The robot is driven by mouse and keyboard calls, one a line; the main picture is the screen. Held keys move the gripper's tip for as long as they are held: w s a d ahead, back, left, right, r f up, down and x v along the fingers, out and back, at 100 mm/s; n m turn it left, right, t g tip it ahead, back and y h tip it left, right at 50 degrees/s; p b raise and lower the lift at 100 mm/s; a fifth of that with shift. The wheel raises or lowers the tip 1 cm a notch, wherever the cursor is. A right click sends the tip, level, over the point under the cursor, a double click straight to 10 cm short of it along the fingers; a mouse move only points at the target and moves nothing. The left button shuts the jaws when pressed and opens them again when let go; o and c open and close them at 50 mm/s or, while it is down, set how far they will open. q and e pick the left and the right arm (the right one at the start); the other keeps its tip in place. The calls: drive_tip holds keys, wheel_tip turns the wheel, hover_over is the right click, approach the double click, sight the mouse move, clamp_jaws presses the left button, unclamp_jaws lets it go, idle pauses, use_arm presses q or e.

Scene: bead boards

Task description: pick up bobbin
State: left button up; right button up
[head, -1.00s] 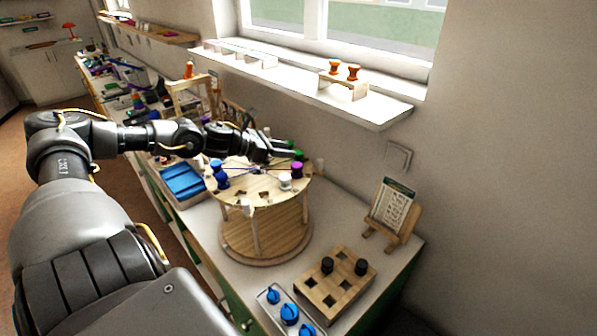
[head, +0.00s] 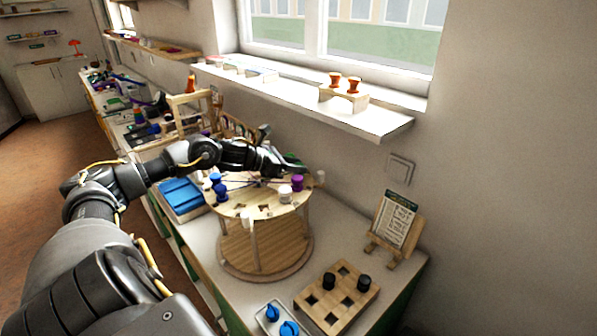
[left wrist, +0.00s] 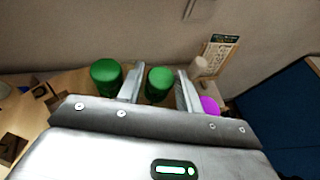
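A round two-tier wooden stand (head: 255,206) on the counter carries bobbins in several colours on its top. In the left wrist view a green bobbin (left wrist: 159,80) stands upright between the fingers of my left gripper (left wrist: 160,90), with narrow gaps at its sides. A second green bobbin (left wrist: 105,73) stands just outside the left finger. A purple bobbin (left wrist: 208,104) is partly hidden beyond the right finger. In the head view my left gripper (head: 290,166) is at the stand's back edge and mostly hides the green bobbins. My right gripper is out of view.
Dark blue bobbins (head: 220,192) and a white bobbin (head: 285,193) stand on the top disc. A wooden block with holes (head: 335,297), a tray of blue pieces (head: 268,319) and a card on an easel (head: 396,225) are in front. The wall is close behind.

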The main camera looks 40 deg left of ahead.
use_arm(q)
drive_tip(key=shift+x, duration=0.8)
drive_tip(key=shift+s, duration=0.1)
drive_tip(key=c, duration=0.6)
